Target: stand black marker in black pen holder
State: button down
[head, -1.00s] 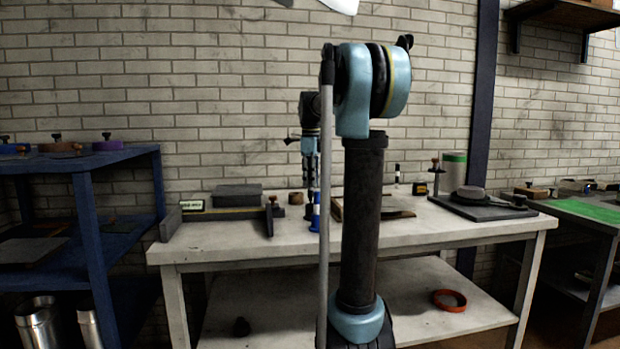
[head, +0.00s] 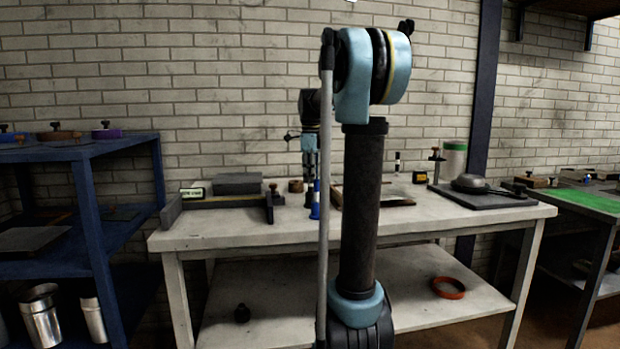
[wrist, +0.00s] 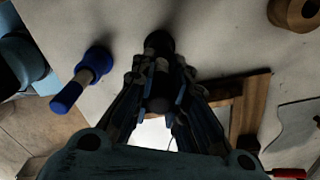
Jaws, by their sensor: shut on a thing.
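My gripper (wrist: 158,88) points down over the table and is shut on the black marker (wrist: 160,103), a dark piece with a pale band. A dark round shape (wrist: 158,41), possibly the black pen holder, lies beyond the fingertips in line with the marker. I cannot tell whether the marker's end is inside it or above it. In the head view my gripper (head: 309,185) is small and the held marker cannot be made out. A blue marker (wrist: 66,97) stands in a blue holder (wrist: 98,59), left of my gripper in the wrist view.
The pale table (head: 240,228) holds a black-and-white upright piece (head: 397,161), a wooden-edged frame (wrist: 249,112), a brown round piece (wrist: 296,12) and a dark board (head: 485,200). A blue shelf (head: 90,160) stands left. The front of the table is mostly clear.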

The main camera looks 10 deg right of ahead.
jog(key=shift+f, duration=1.2)
dwell(1.1)
jog(key=c, duration=1.5)
grip_release()
notch_tip(320, 180, up, 12)
